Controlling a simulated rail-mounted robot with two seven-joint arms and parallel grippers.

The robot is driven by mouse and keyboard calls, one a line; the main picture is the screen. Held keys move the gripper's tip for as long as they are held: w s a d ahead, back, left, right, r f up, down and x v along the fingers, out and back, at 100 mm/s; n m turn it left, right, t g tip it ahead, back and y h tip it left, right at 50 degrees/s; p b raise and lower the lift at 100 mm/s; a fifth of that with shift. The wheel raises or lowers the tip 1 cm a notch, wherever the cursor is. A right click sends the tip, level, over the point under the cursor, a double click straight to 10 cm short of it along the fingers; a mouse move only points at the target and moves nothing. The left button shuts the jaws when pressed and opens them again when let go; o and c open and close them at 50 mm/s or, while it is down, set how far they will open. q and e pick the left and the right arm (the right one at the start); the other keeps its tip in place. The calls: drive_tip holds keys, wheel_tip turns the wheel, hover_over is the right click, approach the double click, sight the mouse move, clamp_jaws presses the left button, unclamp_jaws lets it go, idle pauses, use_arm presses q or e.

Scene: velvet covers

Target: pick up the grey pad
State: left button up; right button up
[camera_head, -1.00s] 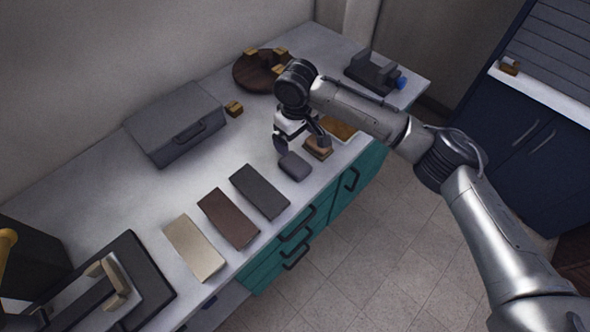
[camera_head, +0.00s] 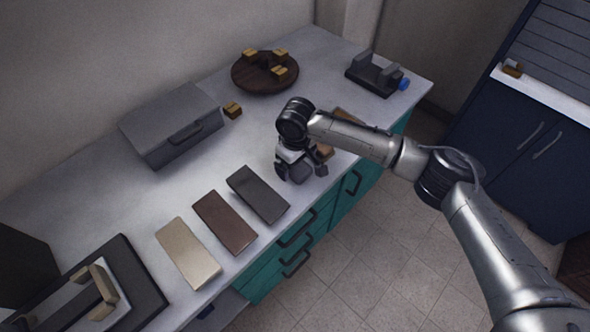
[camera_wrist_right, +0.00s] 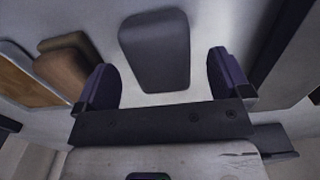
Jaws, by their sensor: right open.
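The grey pad (camera_wrist_right: 155,50) is a rounded, slightly tapered block lying on the pale worktop. In the right wrist view it shows whole, ahead of and between the two fingers of my right gripper (camera_wrist_right: 165,78), which are apart with nothing held. In the head view my right gripper (camera_head: 301,171) is low over the worktop near its front edge, at the pad's place, and largely hides the pad. I cannot tell how much height is left between fingertips and pad. My left gripper is not in view.
Dark grey (camera_head: 258,194), brown (camera_head: 224,221) and beige (camera_head: 188,252) slabs lie in a row to the left. A grey case (camera_head: 172,122) and a round wooden board (camera_head: 265,73) with small blocks stand behind. Wooden pieces (camera_wrist_right: 68,62) lie close left of the pad in the wrist view.

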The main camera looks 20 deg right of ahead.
wheel_tip(320, 180, down, 2)
drive_tip(key=shift+c, duration=0.4)
drive_tip(key=c, duration=0.9)
